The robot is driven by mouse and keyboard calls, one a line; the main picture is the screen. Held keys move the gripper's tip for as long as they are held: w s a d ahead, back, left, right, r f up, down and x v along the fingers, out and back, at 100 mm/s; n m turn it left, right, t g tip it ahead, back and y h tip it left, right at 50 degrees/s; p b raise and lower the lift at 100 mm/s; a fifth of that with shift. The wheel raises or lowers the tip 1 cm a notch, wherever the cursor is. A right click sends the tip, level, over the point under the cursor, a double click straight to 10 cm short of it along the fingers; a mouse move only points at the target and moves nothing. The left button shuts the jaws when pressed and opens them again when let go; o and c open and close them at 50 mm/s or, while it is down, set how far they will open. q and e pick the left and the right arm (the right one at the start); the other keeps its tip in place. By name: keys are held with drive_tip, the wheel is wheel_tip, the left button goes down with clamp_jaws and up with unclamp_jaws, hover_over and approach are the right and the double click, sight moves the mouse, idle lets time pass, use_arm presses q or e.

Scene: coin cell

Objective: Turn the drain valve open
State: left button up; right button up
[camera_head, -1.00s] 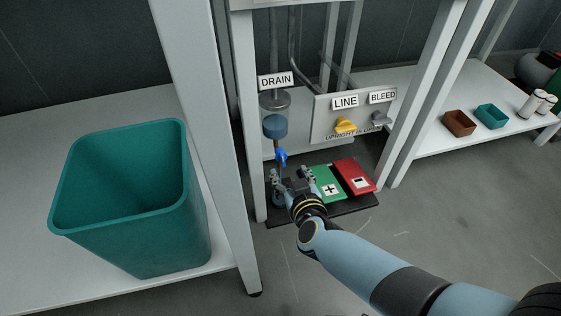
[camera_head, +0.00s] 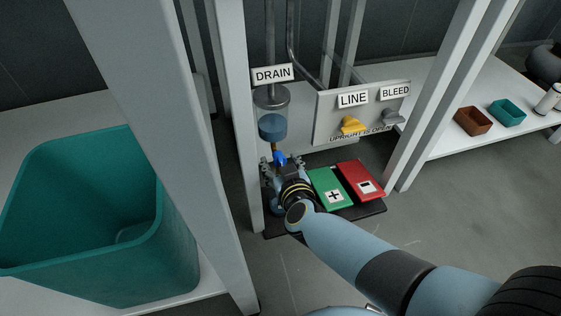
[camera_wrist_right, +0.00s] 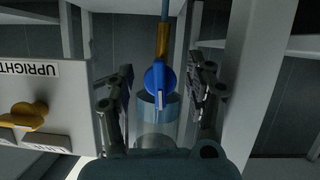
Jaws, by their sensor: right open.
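The blue drain valve handle (camera_head: 280,158) is on the brass-coloured pipe under the clear cylinder (camera_head: 272,126) of blue liquid, below the DRAIN sign (camera_head: 273,74). My right gripper (camera_head: 283,164) is at the handle in the head view and partly hides it and the lower pipe. In the right wrist view the blue handle (camera_wrist_right: 158,78) shows between the two spread fingers of my right gripper (camera_wrist_right: 161,72), with a gap on each side. The right gripper is open and holds nothing. My left gripper is not in view.
A panel with a yellow LINE valve (camera_head: 352,125) and a grey BLEED valve (camera_head: 393,117) stands right of the drain. A green block (camera_head: 328,186) and a red block (camera_head: 361,180) lie on a dark mat. Grey posts flank the station. A teal bin (camera_head: 150,250) is at left.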

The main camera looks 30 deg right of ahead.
drive_tip(key=c, duration=1.1)
drive_tip(key=shift+m+y, duration=0.4)
drive_tip(key=shift+m, duration=0.1)
drive_tip(key=o, duration=1.1)
drive_tip(key=shift+s, duration=0.1)
drive_tip(key=v, duration=0.7)
